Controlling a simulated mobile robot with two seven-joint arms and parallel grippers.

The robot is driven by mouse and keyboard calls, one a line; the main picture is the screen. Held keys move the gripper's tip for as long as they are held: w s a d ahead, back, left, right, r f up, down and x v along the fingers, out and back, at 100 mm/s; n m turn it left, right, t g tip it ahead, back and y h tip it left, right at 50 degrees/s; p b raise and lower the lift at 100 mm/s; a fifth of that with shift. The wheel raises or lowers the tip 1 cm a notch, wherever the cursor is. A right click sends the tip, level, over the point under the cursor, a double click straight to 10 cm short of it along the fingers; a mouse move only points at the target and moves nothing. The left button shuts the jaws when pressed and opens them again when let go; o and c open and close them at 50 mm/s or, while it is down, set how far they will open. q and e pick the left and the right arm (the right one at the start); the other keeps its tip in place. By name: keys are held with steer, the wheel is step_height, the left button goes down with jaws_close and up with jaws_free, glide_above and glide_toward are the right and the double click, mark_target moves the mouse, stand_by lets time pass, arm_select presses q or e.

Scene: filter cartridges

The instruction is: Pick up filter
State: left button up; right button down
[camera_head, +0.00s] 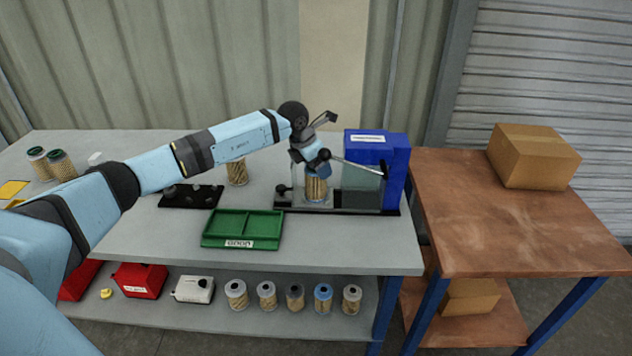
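A gold pleated filter (316,188) stands upright in the black-based test fixture (350,208) with the blue housing (376,150). My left arm comes in from the left, and my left gripper (318,166) is right above the filter, at its top. The wrist hides the fingertips, so I cannot tell whether they are closed on the filter. Another gold filter (237,173) stands on the table behind my forearm. My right gripper is not in view.
Two filters with dark green caps (62,165) stand at the far left. Several filters, a white box (194,289) and red bins (140,280) are on the lower shelf. A brown table (500,215) with a cardboard box (533,157) is at right.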

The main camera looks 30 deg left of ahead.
arm_select(q)
steer(key=shift+c, duration=0.5)
steer(key=c, duration=0.8)
steer(key=shift+c, duration=0.2)
